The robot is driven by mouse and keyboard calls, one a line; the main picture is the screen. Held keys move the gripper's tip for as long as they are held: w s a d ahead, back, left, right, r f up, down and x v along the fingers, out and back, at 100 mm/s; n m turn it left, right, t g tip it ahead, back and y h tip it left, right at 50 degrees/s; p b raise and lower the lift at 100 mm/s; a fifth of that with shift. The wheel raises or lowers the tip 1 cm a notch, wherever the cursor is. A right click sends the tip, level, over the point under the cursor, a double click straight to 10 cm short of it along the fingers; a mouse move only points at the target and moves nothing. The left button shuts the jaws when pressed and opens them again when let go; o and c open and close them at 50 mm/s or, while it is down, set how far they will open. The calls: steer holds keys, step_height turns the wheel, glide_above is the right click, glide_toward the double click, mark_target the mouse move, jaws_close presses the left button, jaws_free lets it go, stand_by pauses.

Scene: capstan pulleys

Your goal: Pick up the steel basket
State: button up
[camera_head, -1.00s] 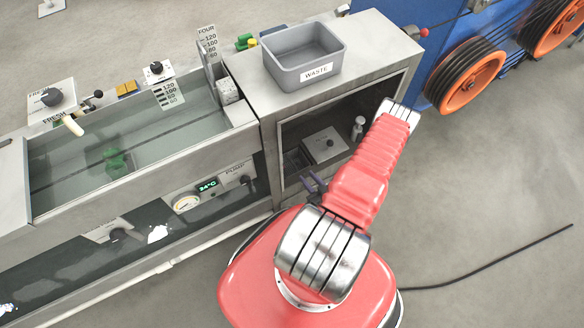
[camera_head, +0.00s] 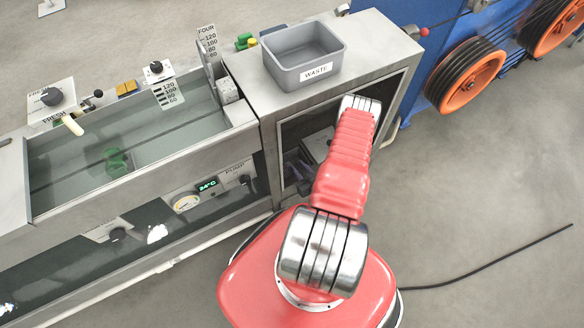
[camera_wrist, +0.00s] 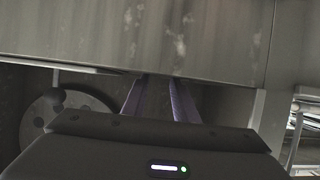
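I cannot make out a steel basket for certain in either view. My gripper (camera_wrist: 158,82) shows in the wrist view as two purple fingers spread apart, with nothing seen between them. Their tips reach the lower edge of a broad steel panel (camera_wrist: 150,35), and whether they touch it I cannot tell. In the head view my gripper (camera_head: 304,172) is partly hidden by my red arm, at the left side of the open steel cabinet (camera_head: 290,125). Bright, wire-like metal (camera_wrist: 308,130) is cut off at the right edge of the wrist view; I cannot tell what it is.
A grey WASTE bin (camera_head: 304,56) stands on the cabinet top. A grey box (camera_head: 318,143) inside is partly hidden by my arm. A water-filled tank (camera_head: 140,140) is at left, blue machinery with orange pulleys (camera_head: 466,84) at right. The right floor is clear except for a black cable (camera_head: 490,265).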

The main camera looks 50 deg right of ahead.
steer(key=shift+w, duration=0.1)
steer(key=shift+x, duration=2.65)
steer(key=shift+a+f, duration=0.1)
steer(key=shift+c, duration=0.4)
jaws_close()
